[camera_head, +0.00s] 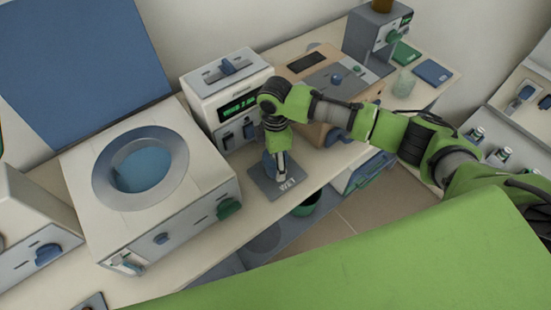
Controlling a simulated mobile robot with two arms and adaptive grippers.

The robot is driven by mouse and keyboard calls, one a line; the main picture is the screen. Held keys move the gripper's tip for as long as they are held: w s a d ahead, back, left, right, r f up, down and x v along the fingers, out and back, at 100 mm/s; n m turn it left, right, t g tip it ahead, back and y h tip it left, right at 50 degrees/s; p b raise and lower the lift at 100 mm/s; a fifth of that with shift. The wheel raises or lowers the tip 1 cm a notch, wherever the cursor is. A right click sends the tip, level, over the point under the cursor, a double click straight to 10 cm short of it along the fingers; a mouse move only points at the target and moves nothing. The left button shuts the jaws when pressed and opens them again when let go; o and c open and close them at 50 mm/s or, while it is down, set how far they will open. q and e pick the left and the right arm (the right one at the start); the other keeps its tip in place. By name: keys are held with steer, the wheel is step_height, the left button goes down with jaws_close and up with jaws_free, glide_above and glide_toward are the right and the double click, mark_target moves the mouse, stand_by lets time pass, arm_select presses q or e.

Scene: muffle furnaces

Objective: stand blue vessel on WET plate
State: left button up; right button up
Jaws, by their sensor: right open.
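The WET plate (289,191) is a dark grey square with white lettering, lying on the bench in the middle of the view. A small blue vessel (269,168) shows at the plate's back edge, partly hidden by my right gripper (281,168). It looks upright on the plate, though its base is hard to see. My right gripper points down at the vessel and is open, with its fingers close around or beside it; I cannot tell which. My left gripper is not in view.
A white instrument with a green display (237,107) stands just behind the plate. A large white furnace with a round blue opening (141,167) stands to the left. A wooden-toned unit (318,85) is to the right. A dark green bin (306,204) sits below the bench edge.

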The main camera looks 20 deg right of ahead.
step_height(320, 180, up, 12)
steer(key=b, duration=0.1)
steer(key=shift+b, duration=0.4)
stand_by(1.9)
